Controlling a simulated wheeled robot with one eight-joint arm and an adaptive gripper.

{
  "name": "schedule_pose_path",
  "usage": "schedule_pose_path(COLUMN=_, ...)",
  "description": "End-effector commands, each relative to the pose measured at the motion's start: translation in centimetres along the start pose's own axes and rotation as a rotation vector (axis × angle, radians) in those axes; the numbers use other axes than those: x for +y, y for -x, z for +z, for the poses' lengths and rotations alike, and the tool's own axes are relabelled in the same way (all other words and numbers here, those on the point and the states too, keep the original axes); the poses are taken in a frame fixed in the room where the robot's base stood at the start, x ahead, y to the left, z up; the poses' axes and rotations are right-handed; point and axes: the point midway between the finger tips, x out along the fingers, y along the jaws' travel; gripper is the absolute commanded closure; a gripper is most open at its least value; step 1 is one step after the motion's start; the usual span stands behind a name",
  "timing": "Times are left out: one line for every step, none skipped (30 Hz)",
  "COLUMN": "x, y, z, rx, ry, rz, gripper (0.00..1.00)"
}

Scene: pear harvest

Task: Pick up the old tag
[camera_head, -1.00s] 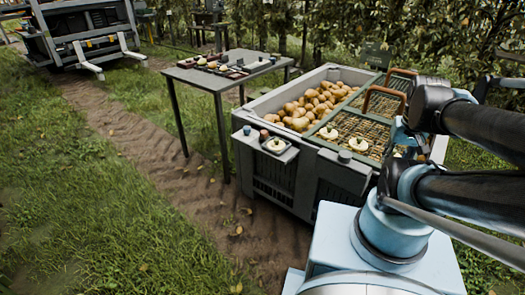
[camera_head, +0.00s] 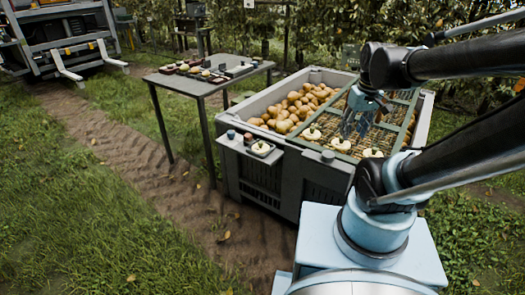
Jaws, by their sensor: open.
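I cannot make out the old tag with certainty; the small items are too small to tell one from another. My gripper (camera_head: 362,128) hangs with its fingers down, open and with nothing seen between them. It is over the slatted grid (camera_head: 380,142) on the right part of the grey bin (camera_head: 262,180). Several round pale pieces with dark centres lie at the grid's front side, one of them (camera_head: 341,144) just below and left of the gripper. Another pale piece (camera_head: 261,147) sits on a small ledge (camera_head: 275,156) at the bin's front left corner. My arm hides the bin's right side.
Brown-yellow pears (camera_head: 290,110) fill the left part of the bin. A grey table (camera_head: 185,84) with small dark and pale items stands behind left. A metal-framed machine (camera_head: 60,35) is at far left. Grass and a dirt track lie open at left; a hedge lies behind.

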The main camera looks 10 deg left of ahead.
Motion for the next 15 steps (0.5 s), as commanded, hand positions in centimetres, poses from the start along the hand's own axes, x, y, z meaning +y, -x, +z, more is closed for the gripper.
schedule_pose_path(x=-0.5, y=0.3, z=-1.5, rx=-0.002, ry=0.049, rz=-0.008, gripper=0.56)
schedule_pose_path(x=-0.7, y=0.4, z=-2.4, rx=-0.003, ry=0.081, rz=-0.013, gripper=0.56)
schedule_pose_path(x=-1.1, y=0.5, z=-3.5, rx=-0.004, ry=0.121, rz=-0.020, gripper=0.56)
schedule_pose_path(x=-1.4, y=0.6, z=-4.3, rx=-0.005, ry=0.151, rz=-0.025, gripper=0.56)
schedule_pose_path(x=-1.8, y=0.6, z=-5.1, rx=-0.006, ry=0.182, rz=-0.030, gripper=0.56)
schedule_pose_path(x=-2.3, y=0.6, z=-6.2, rx=-0.007, ry=0.222, rz=-0.037, gripper=0.56)
schedule_pose_path(x=-2.7, y=0.7, z=-7.0, rx=-0.008, ry=0.252, rz=-0.042, gripper=0.56)
schedule_pose_path(x=-3.1, y=0.7, z=-7.9, rx=-0.008, ry=0.283, rz=-0.047, gripper=0.56)
schedule_pose_path(x=-3.7, y=0.6, z=-9.0, rx=-0.009, ry=0.324, rz=-0.054, gripper=0.56)
schedule_pose_path(x=-4.2, y=0.5, z=-9.8, rx=-0.010, ry=0.353, rz=-0.059, gripper=0.56)
schedule_pose_path(x=-4.7, y=0.5, z=-10.6, rx=-0.010, ry=0.384, rz=-0.065, gripper=0.56)
schedule_pose_path(x=-5.3, y=0.3, z=-11.7, rx=-0.011, ry=0.424, rz=-0.071, gripper=0.56)
schedule_pose_path(x=-5.8, y=0.2, z=-12.4, rx=-0.012, ry=0.454, rz=-0.076, gripper=0.56)
schedule_pose_path(x=-6.4, y=0.0, z=-13.2, rx=-0.013, ry=0.485, rz=-0.081, gripper=0.56)
schedule_pose_path(x=-7.2, y=-0.1, z=-14.2, rx=-0.014, ry=0.525, rz=-0.088, gripper=0.56)
